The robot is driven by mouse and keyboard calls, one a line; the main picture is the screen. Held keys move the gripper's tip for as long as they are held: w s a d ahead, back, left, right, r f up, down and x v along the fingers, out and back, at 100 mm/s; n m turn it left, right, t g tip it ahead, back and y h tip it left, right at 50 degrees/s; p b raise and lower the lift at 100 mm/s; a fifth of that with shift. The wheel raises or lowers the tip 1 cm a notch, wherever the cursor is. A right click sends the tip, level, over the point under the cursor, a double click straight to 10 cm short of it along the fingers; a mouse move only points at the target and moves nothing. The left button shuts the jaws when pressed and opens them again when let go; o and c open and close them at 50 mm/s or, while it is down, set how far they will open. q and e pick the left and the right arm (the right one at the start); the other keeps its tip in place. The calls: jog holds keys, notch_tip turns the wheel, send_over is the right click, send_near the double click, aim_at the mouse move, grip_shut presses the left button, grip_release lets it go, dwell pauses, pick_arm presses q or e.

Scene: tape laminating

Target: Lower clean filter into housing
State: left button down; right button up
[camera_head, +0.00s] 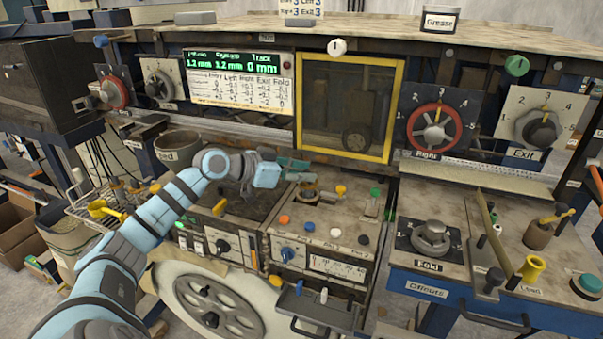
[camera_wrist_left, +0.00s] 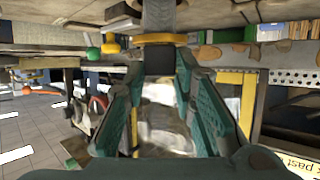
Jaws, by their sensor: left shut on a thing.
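My left gripper (camera_head: 296,164) reaches in from the left and points right, over the middle of the worn bench. In the left wrist view its two teal fingers (camera_wrist_left: 160,72) close together at the tips on a dark piece with a yellow band (camera_wrist_left: 160,39), which I take to be the clean filter. Its outline is unclear there, and in the head view I cannot make it out at the fingertips. My right gripper is not in view.
A yellow-framed window (camera_head: 350,107) stands behind the bench. The Fold panel (camera_head: 431,238) lies further right. A grey bucket (camera_head: 178,147) is behind my left arm.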

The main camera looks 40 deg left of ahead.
pick_arm(q)
jog(key=shift+f+b, duration=0.95)
jog(key=shift+f, duration=0.4)
jog(key=c, duration=1.2)
grip_release()
jog(key=shift+c, duration=0.2)
jog(key=shift+r, duration=0.1)
notch_tip(320, 180, up, 10)
